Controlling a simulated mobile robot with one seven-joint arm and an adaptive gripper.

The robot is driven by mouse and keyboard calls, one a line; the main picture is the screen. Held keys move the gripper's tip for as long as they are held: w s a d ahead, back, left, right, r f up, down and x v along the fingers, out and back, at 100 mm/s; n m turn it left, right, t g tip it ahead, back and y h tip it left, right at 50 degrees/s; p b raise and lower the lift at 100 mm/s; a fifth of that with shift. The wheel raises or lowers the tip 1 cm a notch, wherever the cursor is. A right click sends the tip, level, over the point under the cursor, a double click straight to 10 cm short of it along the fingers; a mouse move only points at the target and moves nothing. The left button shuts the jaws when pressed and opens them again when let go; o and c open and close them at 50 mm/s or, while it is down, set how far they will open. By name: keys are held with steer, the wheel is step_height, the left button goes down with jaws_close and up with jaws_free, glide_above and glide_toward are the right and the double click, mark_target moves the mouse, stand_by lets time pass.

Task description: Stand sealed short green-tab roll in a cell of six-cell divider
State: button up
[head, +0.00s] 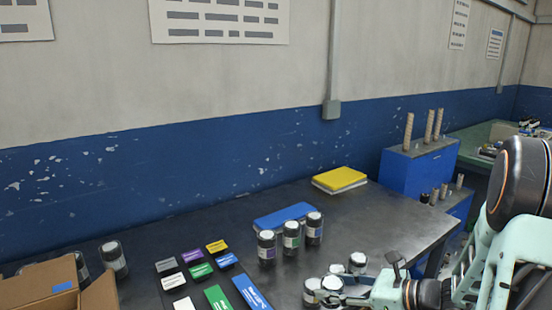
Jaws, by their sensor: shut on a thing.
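My gripper (345,299) is at the bottom edge, right of centre, reaching left among several dark rolls with white tops. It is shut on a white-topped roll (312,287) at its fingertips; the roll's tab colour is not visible. Close behind it stand other white-topped rolls (357,261). A roll with a green band (291,236) stands upright on the dark table (375,215), between two rolls with purple bands (267,247). I cannot make out a six-cell divider; an open cardboard box (40,285) is at the lower left, its inside mostly hidden.
Coloured cards (201,271) lie left of the rolls. A blue flat case (283,216) lies behind them, and a yellow-topped stack (339,180) lies farther back. Two dark rolls (114,262) stand by the box. A blue cabinet (420,170) with tan posts is at the right.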

mark_target(332, 284)
step_height(332, 284, up, 10)
steer(key=p, duration=1.3)
steer(key=shift+a, duration=0.1)
